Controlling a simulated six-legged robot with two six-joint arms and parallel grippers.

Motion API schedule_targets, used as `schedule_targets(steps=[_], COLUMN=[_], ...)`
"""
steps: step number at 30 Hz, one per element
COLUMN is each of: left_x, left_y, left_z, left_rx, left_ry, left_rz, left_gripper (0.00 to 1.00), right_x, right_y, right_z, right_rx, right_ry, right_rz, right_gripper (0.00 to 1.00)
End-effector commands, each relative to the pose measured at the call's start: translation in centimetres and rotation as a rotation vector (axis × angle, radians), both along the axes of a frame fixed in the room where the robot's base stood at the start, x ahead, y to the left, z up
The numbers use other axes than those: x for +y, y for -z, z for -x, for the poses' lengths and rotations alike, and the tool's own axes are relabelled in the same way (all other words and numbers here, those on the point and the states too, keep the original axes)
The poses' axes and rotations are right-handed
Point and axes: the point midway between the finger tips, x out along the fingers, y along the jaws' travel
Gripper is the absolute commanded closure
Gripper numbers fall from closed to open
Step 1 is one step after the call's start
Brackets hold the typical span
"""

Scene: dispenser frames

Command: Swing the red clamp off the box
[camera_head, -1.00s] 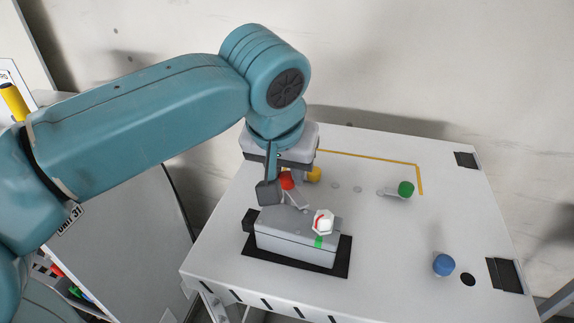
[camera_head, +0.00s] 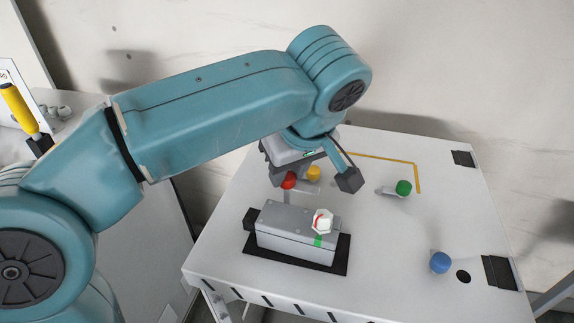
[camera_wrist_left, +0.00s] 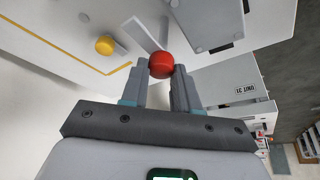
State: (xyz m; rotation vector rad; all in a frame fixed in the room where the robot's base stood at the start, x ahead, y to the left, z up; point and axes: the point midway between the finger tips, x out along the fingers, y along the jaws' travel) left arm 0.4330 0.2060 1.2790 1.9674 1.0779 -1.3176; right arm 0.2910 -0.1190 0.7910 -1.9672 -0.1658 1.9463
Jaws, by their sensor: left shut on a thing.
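The red clamp's round knob (camera_head: 289,180) is behind the grey box (camera_head: 285,246). In the left wrist view the red knob (camera_wrist_left: 161,65) sits between the two fingers of my left gripper (camera_wrist_left: 160,76), which is shut on it. The clamp's grey bar (camera_wrist_left: 144,35) runs from the knob beside the box (camera_wrist_left: 208,20), and appears clear of its top. In the head view my left gripper (camera_head: 288,175) is partly hidden by its own wrist. The box has a white faceted knob (camera_head: 322,221) with a red mark on top. My right gripper is not in view.
A yellow knob (camera_head: 313,173) is close behind the red one. A green knob (camera_head: 403,188) on a grey bar and a blue knob (camera_head: 440,262) are to the right. The box sits on a black base (camera_head: 341,257) on the white table (camera_head: 400,290). The right front is mostly clear.

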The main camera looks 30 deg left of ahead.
Motion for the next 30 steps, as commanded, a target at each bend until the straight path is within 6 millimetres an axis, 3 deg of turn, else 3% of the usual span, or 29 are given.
schedule_targets(steps=[20,21,22,30], left_x=[-0.24,-0.23,-0.22,-0.12], left_y=[-0.01,-0.01,-0.01,0.01], left_z=[0.03,0.03,0.02,-0.02], left_rx=[0.001,0.001,0.001,0.0], left_ry=[-0.051,-0.051,-0.051,-0.052], left_rz=[0.005,0.005,0.004,0.002], left_gripper=[1.0,0.57,0.47,0.45], right_x=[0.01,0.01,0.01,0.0], right_y=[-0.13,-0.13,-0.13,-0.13], right_z=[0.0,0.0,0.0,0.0], right_rx=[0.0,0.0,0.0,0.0], right_ry=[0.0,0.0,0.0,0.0], right_rz=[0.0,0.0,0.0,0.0], right_gripper=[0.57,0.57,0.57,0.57])
